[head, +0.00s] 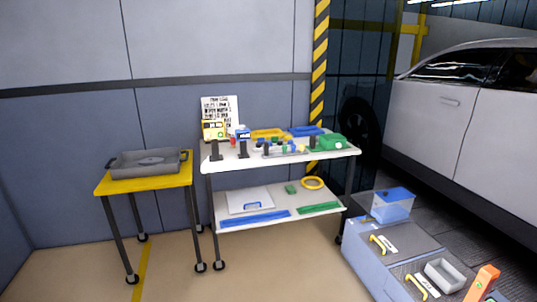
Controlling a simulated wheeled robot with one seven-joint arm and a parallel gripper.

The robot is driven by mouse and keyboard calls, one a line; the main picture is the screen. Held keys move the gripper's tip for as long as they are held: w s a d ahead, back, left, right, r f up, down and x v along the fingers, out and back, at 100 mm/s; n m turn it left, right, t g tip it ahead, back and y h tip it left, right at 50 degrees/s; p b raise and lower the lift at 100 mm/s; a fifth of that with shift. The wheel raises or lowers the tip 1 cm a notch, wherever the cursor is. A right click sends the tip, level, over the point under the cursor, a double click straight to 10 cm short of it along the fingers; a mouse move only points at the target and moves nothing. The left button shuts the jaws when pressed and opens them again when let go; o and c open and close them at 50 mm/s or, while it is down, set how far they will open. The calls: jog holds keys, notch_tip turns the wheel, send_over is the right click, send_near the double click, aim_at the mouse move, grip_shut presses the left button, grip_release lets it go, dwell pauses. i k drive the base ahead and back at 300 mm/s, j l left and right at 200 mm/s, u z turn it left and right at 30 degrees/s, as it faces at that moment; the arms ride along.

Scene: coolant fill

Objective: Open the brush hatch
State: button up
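A grey-blue cabinet (368,268) stands at the lower right with dark panels on its top. One panel (402,236) carries a yellow handle (381,245) and a white label, too small to read. A second yellow handle (422,287) sits nearer, by another label, cut close to the frame's bottom. Both panels look closed and flat. I cannot tell which of them is the brush hatch. My gripper is not in view.
A blue clear-sided container (392,206) stands at the cabinet's back. A grey tray (444,275) and an orange upright piece (482,284) are at its right. A white cart (281,158) and a yellow table (144,183) stand left. A silver car (465,120) is behind. Floor is open front left.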

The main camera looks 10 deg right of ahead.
aim_at(396, 243)
jog(key=i, duration=1.85)
jog(key=i+j+z, duration=0.1)
jog(key=i+z, duration=0.3)
jog(key=i, duration=0.2)
jog(key=i+j+z, duration=0.4)
jog(key=i, duration=0.15)
jog(key=i+j+z, duration=0.85)
jog(key=i+j, duration=0.1)
jog(key=j, duration=0.05)
